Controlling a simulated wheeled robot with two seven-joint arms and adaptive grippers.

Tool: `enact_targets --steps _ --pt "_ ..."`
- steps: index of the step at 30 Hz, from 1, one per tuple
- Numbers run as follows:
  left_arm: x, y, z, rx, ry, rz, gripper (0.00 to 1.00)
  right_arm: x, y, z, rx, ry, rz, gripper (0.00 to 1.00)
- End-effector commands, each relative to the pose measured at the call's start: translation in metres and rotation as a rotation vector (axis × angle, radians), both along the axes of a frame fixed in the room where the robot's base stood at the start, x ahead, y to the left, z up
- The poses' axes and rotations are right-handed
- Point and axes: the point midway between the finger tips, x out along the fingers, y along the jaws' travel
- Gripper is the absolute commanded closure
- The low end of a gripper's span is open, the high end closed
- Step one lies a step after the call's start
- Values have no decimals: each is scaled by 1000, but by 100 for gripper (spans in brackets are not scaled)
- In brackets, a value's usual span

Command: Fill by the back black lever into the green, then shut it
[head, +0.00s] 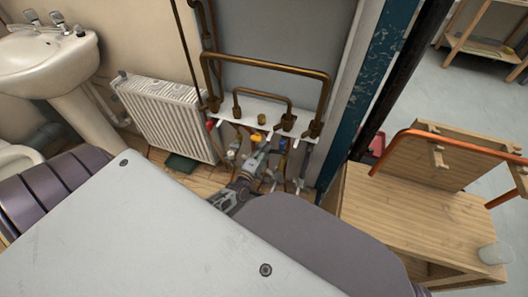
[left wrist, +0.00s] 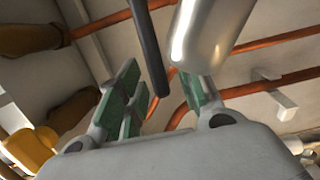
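My left gripper (head: 261,157) is at the pipework below the white ledge in the head view. In the left wrist view its green-padded fingers (left wrist: 165,95) are apart. A black lever-like bar (left wrist: 147,45) reaches down into the gap between them, with no clear contact. A shiny metal cylinder (left wrist: 212,30) is close beside the right finger. In the head view the gripper hides part of the valves, and I cannot pick out the black lever there. A dark green flat object (head: 182,163) lies on the floor below the radiator. My right gripper is out of view.
Brown pipes (head: 265,62) rise above the white ledge (head: 245,108). Yellow (head: 261,120), red (head: 210,124) and blue (head: 282,144) parts sit near the gripper. The radiator (head: 165,112) and sink (head: 45,62) are left; a wooden bench (head: 420,210) with a clear cup (head: 494,253) is right.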

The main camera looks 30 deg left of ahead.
Motion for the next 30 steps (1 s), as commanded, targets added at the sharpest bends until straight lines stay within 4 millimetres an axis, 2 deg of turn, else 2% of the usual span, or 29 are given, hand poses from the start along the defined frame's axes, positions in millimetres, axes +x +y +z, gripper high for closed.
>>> enact_targets --steps 14,30 --pt "-9 -1 -1 0 1 -1 64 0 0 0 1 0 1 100" --pt "-56 -5 -1 0 3 -1 64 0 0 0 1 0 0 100"
